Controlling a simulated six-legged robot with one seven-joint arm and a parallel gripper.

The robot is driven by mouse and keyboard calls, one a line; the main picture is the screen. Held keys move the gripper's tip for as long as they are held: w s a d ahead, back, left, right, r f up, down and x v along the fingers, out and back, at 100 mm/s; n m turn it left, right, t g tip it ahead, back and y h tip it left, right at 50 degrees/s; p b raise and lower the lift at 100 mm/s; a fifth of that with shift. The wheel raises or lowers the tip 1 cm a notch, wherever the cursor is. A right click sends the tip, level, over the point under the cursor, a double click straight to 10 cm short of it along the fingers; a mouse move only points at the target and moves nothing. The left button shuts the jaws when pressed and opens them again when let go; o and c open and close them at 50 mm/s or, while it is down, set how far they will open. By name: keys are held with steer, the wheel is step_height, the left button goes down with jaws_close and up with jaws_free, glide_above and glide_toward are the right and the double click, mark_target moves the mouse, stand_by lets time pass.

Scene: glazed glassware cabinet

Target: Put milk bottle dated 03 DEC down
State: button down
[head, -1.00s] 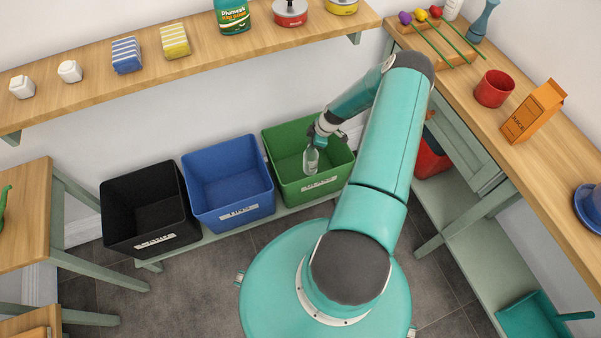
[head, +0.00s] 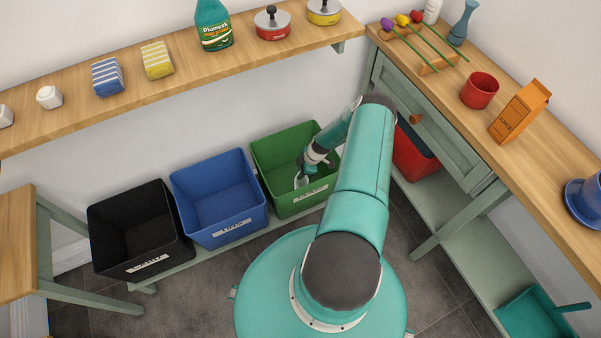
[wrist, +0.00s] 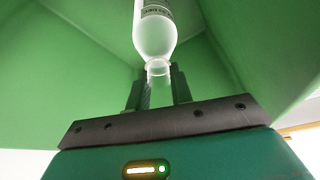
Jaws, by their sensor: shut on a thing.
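Green walls surround the bottle in the wrist view. I cannot tell whether the bottle touches the bin's floor.
A blue bin (head: 220,195) and a black bin (head: 138,230) stand left of the green one on a low shelf. A wooden shelf (head: 185,85) with jars and sponges runs above. A counter with a red cup (head: 480,90) and juice carton (head: 520,112) is at right.

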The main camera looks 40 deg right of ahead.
steer(key=shift+w+f, duration=0.1)
steer(key=shift+f, duration=0.45)
steer(key=c, duration=1.2)
jaws_free()
steer(key=shift+f, duration=0.1)
steer(key=shift+c, duration=0.2)
steer(key=v, duration=1.2)
